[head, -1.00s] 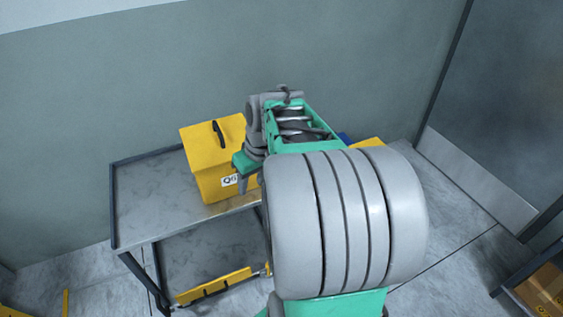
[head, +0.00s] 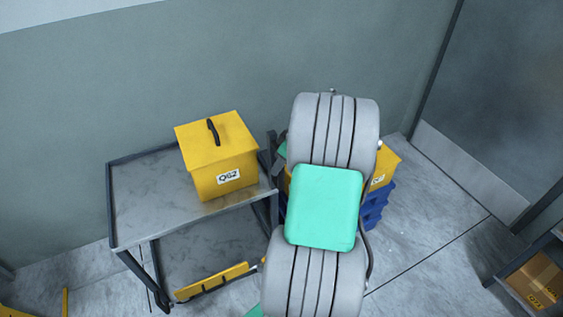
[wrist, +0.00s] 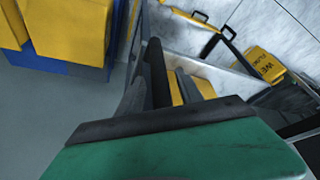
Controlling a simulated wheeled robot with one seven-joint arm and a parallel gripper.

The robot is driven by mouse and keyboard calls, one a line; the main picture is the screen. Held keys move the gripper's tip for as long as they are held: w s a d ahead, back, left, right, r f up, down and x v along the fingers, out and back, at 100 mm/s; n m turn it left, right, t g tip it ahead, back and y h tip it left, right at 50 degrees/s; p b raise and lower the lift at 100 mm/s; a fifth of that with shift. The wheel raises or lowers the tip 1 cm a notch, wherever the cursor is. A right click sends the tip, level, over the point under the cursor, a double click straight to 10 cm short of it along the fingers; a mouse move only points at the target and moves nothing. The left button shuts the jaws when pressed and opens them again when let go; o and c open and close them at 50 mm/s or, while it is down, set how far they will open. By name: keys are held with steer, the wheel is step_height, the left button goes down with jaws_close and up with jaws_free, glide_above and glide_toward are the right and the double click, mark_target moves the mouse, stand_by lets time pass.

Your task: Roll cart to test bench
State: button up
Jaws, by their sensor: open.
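The grey metal cart (head: 150,205) stands against the wall at the left of the head view, with a top shelf and a lower shelf. A yellow box (head: 218,160) with a black handle and a "QG2" label sits on its top shelf, at the right end. My arm covers most of my gripper in the head view; it is near the cart's right end. In the wrist view my gripper (wrist: 165,92) is open, around or beside a dark upright bar; I cannot tell which. I cannot pick out a test bench.
A yellow box (head: 385,166) on blue crates (head: 375,208) stands right of the cart, partly behind my arm. A shelf with a cardboard box (head: 538,278) is at the lower right. Floor between crates and shelf is clear.

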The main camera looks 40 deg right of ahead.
steer(key=shift+c, duration=0.5)
jaws_close()
stand_by(0.9)
